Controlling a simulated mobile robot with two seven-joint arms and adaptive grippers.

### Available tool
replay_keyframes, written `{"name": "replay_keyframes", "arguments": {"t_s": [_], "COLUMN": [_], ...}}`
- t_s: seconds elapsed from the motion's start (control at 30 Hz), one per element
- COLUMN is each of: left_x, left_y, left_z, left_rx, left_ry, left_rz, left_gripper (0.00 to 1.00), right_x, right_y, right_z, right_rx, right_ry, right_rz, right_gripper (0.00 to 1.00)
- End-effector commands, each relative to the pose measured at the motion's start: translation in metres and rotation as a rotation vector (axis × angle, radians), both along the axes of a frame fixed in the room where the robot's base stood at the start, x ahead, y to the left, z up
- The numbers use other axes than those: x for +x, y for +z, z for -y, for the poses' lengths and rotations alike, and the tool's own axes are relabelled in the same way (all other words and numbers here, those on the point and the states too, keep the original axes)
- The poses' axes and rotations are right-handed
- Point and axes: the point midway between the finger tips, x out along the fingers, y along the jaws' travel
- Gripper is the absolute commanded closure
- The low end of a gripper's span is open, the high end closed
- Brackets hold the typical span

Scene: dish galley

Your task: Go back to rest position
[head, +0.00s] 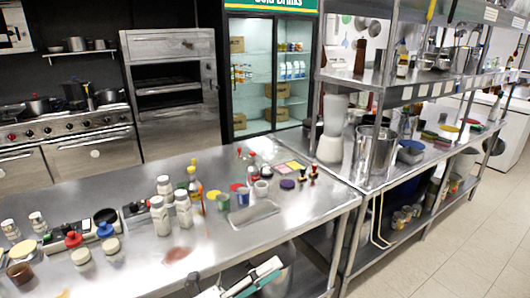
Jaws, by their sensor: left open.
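My left gripper (232,281) shows at the bottom edge of the head view, in front of the near edge of the steel counter. Its two fingers are apart, with nothing seen between them. The right one, with pale and teal parts, is the clearer; only a small part of the left one shows. The rest of this gripper and its arm are cut off by the frame. My right gripper is not in view.
The steel counter (225,240) holds several bottles, jars, lids and a shallow metal tray (254,215). A steel shelf unit (385,183) with pots and a blender (333,128) stands right. A stove (75,130) and drinks fridge (266,75) stand behind. Tiled floor (465,250) is clear at right.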

Motion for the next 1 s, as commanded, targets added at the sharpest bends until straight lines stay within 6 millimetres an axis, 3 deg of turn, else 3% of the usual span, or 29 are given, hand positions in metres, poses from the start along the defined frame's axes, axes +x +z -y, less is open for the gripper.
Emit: {"name": "replay_keyframes", "arguments": {"t_s": [0.17,0.27,0.4,0.6,0.8,1.0], "left_x": [0.009,0.0,-0.036,-0.108,-0.155,-0.163], "left_y": [-0.065,-0.115,-0.19,-0.272,-0.309,-0.314], "left_z": [-0.058,-0.097,-0.148,-0.201,-0.225,-0.228], "left_rx": [-0.3,-0.475,-0.711,-0.986,-1.13,-1.157], "left_ry": [0.221,0.351,0.532,0.759,0.884,0.904], "left_rz": [-0.523,-0.805,-1.155,-1.505,-1.662,-1.687], "left_gripper": [0.48,0.48,0.48,0.48,0.48,0.48], "right_x": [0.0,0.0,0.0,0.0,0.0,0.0], "right_y": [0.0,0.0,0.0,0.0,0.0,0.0], "right_z": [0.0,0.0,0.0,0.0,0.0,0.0], "right_rx": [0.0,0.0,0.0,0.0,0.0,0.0], "right_ry": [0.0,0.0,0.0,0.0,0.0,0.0], "right_rz": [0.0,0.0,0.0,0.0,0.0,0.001], "right_gripper": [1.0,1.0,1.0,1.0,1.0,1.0]}}
